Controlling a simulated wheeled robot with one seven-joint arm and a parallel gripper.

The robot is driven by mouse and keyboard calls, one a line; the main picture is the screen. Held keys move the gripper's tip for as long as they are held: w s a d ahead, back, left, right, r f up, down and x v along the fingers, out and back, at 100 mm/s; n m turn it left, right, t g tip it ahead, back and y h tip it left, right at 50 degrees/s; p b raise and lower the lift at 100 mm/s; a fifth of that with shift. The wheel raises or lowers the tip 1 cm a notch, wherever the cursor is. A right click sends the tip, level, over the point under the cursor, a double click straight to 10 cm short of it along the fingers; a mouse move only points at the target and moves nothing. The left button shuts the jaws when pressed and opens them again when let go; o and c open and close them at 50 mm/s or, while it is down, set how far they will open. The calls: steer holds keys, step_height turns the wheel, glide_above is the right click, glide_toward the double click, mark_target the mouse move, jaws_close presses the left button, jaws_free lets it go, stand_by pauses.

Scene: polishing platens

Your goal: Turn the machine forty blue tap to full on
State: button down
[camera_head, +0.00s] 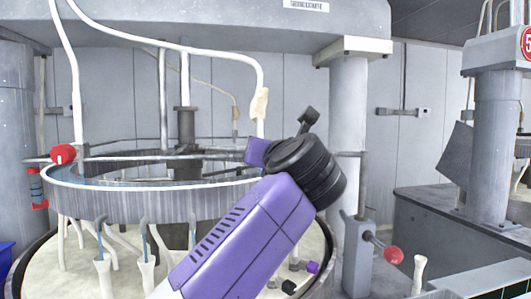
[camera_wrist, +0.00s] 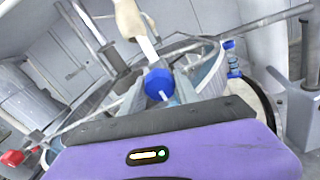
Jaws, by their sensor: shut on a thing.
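The blue tap (camera_wrist: 157,80) shows as a faceted blue knob at the middle of the wrist view. It sits below a white pipe (camera_wrist: 149,47) with a cream fitting (camera_wrist: 128,18) above it. My gripper (camera_wrist: 161,90) has its grey fingers on either side of the knob and is shut on it. How far the tap is turned cannot be told. In the head view my purple forearm and black wrist hide the tap and the fingertips. The cream fitting (camera_head: 260,103) shows there just above my wrist.
A large ring-shaped basin (camera_head: 120,205) stands behind my arm. A red knob (camera_head: 63,153) is at its left rim, and a red ball handle (camera_head: 393,255) is on a grey post at right. More blue fittings (camera_wrist: 232,60) are at the right in the wrist view. Pipes and hoses surround the wrist.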

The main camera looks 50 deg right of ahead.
stand_by(0.3)
steer(key=c, duration=0.9)
jaws_free()
steer(key=b+v, duration=0.1)
steer(key=v, duration=0.6)
steer(key=shift+s+a+b, duration=0.25)
steer(key=shift+s+b, duration=0.05)
steer(key=shift+s, duration=0.05)
